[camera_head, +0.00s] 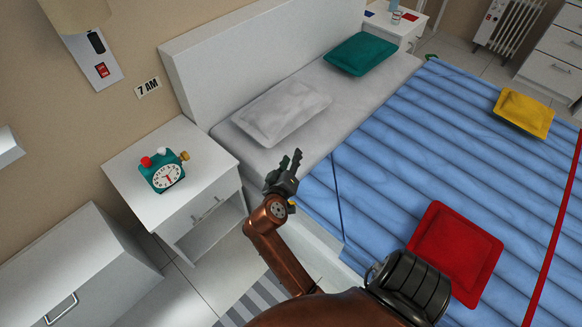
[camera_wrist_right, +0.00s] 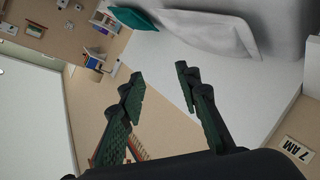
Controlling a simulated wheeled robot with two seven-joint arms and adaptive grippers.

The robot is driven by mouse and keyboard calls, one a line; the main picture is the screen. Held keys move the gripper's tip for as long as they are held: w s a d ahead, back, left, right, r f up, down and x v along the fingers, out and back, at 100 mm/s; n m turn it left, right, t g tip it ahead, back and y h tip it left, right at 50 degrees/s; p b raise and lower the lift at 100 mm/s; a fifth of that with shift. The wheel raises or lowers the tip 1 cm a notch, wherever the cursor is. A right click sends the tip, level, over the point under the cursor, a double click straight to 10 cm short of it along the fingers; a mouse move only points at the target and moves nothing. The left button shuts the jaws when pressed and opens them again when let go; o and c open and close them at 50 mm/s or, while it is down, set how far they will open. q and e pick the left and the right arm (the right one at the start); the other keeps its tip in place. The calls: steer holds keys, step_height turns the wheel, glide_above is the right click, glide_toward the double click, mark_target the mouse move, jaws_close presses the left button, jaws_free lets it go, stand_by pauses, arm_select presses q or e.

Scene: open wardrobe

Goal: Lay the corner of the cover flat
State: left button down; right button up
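The blue cover (camera_head: 400,170) lies over the right part of the bed in ridged bands. Its near left corner (camera_head: 322,200) is beside the bare mattress, with a dark line running down it. I cannot tell whether this corner is folded. My right gripper (camera_head: 291,161) is above the bed's near side, left of that corner and apart from it as far as I can see. In the right wrist view its two fingers (camera_wrist_right: 158,83) are spread with nothing between them. The cover cannot be made out there. My left gripper is not in view.
A grey pillow (camera_head: 282,111) and a teal pillow (camera_head: 360,54) lie near the headboard (camera_head: 260,50). A red cushion (camera_head: 455,252) and a yellow cushion (camera_head: 524,112) lie on the cover. A nightstand (camera_head: 205,157) with an alarm clock (camera_head: 164,174) stands left of my right gripper.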

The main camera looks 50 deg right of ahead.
steer(key=shift+r, duration=0.8)
